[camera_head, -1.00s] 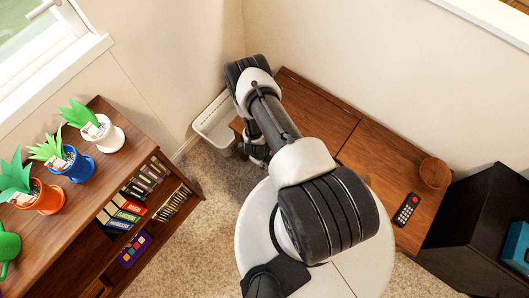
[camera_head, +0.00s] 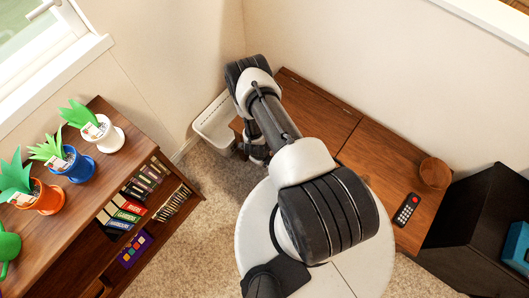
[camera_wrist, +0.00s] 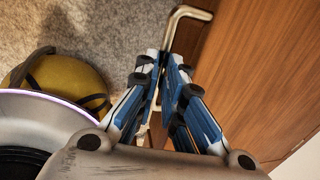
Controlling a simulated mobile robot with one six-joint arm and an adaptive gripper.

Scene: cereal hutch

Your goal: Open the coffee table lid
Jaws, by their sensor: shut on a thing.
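The wooden coffee table (camera_head: 378,160) stands against the wall, its left lid panel (camera_head: 318,108) partly hidden behind my arm. In the head view the lid looks flat, level with the right half. In the wrist view a brass bar handle (camera_wrist: 188,13) runs along the wooden panel (camera_wrist: 258,65). My gripper (camera_wrist: 168,68) has its blue fingers closed around the handle's lower part, with the handle's bent end showing beyond the fingertips. In the head view the gripper is mostly hidden by my arm, near the table's left edge.
A remote (camera_head: 407,209) and a round wooden bowl (camera_head: 435,173) sit on the table's right half. A white bin (camera_head: 214,122) stands left of the table. A black cabinet (camera_head: 480,225) is at right. A shelf (camera_head: 118,215) with potted plants is at left, with carpet between.

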